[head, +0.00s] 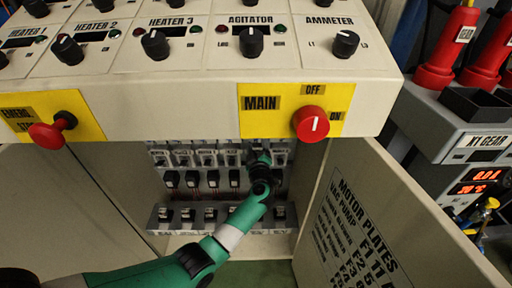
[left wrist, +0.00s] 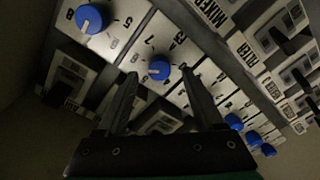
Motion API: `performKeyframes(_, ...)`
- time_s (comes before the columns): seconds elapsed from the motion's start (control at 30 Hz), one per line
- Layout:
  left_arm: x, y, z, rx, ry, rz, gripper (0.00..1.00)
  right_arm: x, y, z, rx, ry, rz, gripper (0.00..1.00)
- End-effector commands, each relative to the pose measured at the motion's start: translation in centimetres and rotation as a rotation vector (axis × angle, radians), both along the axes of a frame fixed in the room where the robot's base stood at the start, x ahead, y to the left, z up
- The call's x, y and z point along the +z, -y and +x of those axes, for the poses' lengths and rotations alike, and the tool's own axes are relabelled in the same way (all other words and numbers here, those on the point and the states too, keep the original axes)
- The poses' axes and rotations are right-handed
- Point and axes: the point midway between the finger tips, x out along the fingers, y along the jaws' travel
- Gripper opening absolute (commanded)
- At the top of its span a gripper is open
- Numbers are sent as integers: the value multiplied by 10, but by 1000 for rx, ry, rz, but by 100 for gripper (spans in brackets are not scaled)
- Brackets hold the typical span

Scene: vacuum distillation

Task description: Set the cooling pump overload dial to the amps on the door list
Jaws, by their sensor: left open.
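My left gripper (head: 262,168) reaches into the open cabinet, in front of a bank of small breakers and dials (head: 205,178). In the left wrist view my left gripper (left wrist: 159,74) is open, its fingers on either side of a blue dial (left wrist: 158,69) with a pale pointer and a printed scale. Contact cannot be told. The dial's motor name is not readable. Another blue dial (left wrist: 90,18) sits up and left; several more (left wrist: 234,121) lie lower right. The door list (head: 350,230), headed "MOTOR PLATES", is on the open right door; its lower lines are small and slanted.
A sloped console (head: 200,95) overhangs the cabinet, with a red MAIN knob (head: 310,124) and a red emergency button (head: 52,131). The open door (head: 375,185) stands right of my arm. A lower row of switches (head: 220,217) lies below the breakers.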

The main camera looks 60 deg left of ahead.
Motion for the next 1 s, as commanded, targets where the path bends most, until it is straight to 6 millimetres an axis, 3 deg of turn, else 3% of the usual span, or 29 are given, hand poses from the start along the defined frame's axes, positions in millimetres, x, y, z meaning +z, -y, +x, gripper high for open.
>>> performKeyframes(0.1,-2,-12,5,1,2,-1,69,-12,0,0,0,0,0,100)
performKeyframes(0.4,1,-16,7,0,0,0,69,-12,0,0,0,1,0,100)
performKeyframes(0.8,1,-16,7,0,1,0,0,-12,0,0,0,0,0,100)
performKeyframes(1.0,1,-16,7,0,3,-1,0,-11,0,0,0,0,0,100)
